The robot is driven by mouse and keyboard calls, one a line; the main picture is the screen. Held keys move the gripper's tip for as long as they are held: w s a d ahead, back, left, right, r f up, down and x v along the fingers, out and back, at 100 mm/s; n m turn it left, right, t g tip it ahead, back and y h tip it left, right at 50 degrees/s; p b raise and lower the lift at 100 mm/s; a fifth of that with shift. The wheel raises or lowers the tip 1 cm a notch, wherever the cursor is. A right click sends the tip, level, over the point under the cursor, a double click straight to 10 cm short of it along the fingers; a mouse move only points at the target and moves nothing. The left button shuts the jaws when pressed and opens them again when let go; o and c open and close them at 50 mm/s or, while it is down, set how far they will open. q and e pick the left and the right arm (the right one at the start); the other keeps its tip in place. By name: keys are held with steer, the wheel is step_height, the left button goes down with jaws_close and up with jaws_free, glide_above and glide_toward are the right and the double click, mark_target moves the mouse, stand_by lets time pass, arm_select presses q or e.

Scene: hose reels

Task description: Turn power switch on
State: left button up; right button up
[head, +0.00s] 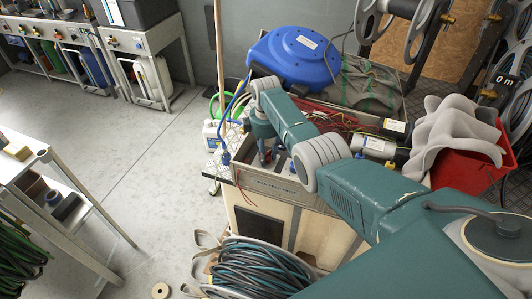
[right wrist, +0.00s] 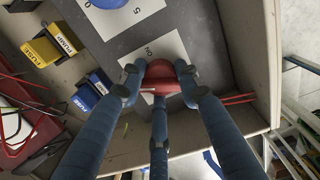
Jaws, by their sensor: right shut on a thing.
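The power switch shows in the right wrist view as a red knob (right wrist: 160,72) on a white plate (right wrist: 143,62) lettered "ON", which reads upside down here. The plate sits on a dark grey panel (right wrist: 212,50). My right gripper (right wrist: 161,90) is shut on the red knob, with a finger on either side and a third finger in front. In the head view my right gripper (head: 268,155) reaches down into a grey crate (head: 285,190), and the switch is hidden there. My left gripper is not in view.
Yellow (right wrist: 54,44) and blue (right wrist: 90,92) fuse blocks lie left of the panel. Red wires lie close by. A blue hose reel (head: 295,58) stands behind the crate, a red bin (head: 462,172) to its right. Coiled hose (head: 255,270) lies below. Open floor is at left.

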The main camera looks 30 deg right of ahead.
steer(key=m+p, duration=0.1)
steer(key=m, duration=0.2)
steer(key=shift+a+r+m, duration=0.1)
steer(key=shift+m, duration=0.3)
steer(key=m, duration=0.4)
steer(key=shift+m+p, duration=0.3)
steer(key=shift+p, duration=0.1)
steer(key=m, duration=0.5)
steer(key=shift+w+m, duration=0.1)
steer(key=shift+m, duration=0.2)
steer(key=shift+o, duration=0.4)
steer(key=shift+r+m, duration=0.15)
steer(key=shift+m, duration=0.55)
